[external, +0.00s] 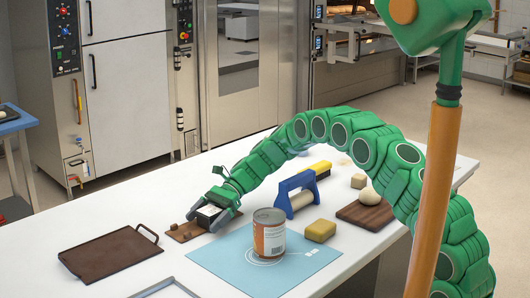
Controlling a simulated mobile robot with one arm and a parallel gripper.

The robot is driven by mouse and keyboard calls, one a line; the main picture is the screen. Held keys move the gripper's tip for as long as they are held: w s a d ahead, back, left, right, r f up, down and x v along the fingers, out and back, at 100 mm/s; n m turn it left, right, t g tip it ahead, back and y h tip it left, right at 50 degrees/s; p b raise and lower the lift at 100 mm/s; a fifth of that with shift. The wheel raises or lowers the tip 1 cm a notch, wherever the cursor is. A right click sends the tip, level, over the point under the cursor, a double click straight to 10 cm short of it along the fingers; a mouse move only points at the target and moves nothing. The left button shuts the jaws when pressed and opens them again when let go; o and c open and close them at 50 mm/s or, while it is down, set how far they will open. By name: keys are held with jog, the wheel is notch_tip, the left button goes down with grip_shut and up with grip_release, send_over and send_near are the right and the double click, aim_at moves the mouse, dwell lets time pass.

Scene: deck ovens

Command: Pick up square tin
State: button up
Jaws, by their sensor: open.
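My gripper (216,212) is low over the left part of the white table, with its green fingers open around a small dark square tin (207,211) with a pale top or filling. The fingers partly hide this tin. It sits on a brown wooden board (181,233) with small raised blocks. I cannot tell whether the fingers touch its sides.
A labelled can (269,238) stands on a blue mat (215,258). A yellow sponge-like block (320,231), a blue-handled tool (284,199) and a dough ball on a board (356,216) lie to the right. A brown tray (110,252) lies left.

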jog(key=c, duration=1.2)
jog(key=shift+r, duration=0.15)
